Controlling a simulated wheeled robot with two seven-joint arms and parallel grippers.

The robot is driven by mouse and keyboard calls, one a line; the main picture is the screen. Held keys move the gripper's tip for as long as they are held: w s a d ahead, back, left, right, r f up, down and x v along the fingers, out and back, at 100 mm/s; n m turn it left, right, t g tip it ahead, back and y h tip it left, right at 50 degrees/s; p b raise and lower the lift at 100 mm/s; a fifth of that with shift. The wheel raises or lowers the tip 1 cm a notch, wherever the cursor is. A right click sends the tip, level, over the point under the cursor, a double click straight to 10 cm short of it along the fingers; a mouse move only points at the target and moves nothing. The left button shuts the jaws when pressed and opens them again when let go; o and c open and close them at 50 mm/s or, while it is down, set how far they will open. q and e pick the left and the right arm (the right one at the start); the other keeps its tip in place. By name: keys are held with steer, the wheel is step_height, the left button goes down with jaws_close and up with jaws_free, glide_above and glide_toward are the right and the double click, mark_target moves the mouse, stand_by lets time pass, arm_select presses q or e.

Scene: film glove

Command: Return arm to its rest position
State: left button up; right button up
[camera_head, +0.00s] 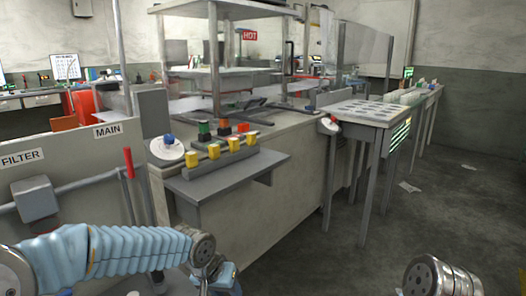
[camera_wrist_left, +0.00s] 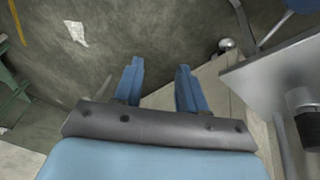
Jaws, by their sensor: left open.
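My left arm, in a pale blue ribbed sleeve, comes in from the lower left of the head view. Its left gripper (camera_head: 215,277) is at the bottom edge, in front of and below the grey shelf, and is partly cut off by the frame. In the left wrist view the two blue fingers of the left gripper (camera_wrist_left: 158,72) are spread apart with nothing between them. A grey rounded link of my right arm shows at the bottom right of the head view; the right gripper is out of frame.
A grey shelf (camera_head: 225,177) with a row of yellow-topped blocks (camera_head: 213,151) juts from the machine (camera_head: 290,185). A panel marked FILTER and MAIN (camera_head: 80,165) stands at left, with a red-handled lever (camera_head: 128,163). A side table (camera_head: 365,112) stands right. Floor at right (camera_head: 420,225) is mostly clear.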

arm_select(q)
steer(key=s+f+n+g+h, duration=0.1)
steer(key=s+f, duration=0.4)
steer(key=f, duration=0.6)
steer(key=s+f+n+g+h, duration=0.1)
steer(key=s+f, duration=0.3)
steer(key=f, duration=0.7)
steer(key=s+a+f+n, duration=0.2)
steer(key=s+f, duration=0.6)
steer(key=s, duration=0.3)
steer(key=shift+s+f+g+y, duration=0.25)
steer(key=shift+f+g+y, duration=0.05)
steer(key=shift+f, duration=0.1)
